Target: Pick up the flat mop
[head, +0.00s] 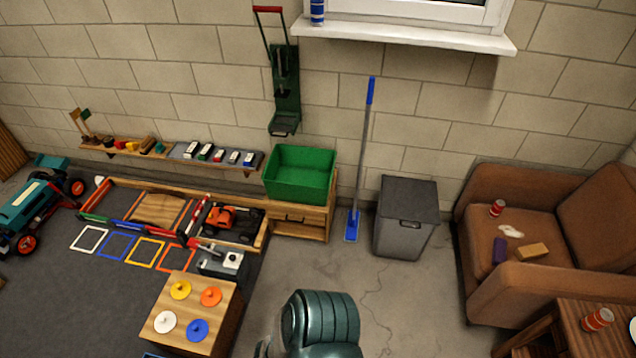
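The flat mop (362,150) stands almost upright against the block wall, between the green bin and the grey lidded bin. It has a blue grip at the top, a thin grey pole, and a flat blue head (352,226) resting on the floor. The whole mop shows, with nothing in front of it. Neither of my grippers is in view.
A green bin (300,172) sits on a wooden cabinet (300,226) left of the mop. A grey lidded bin (405,218) stands close on its right. A window sill (410,36) juts out above.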

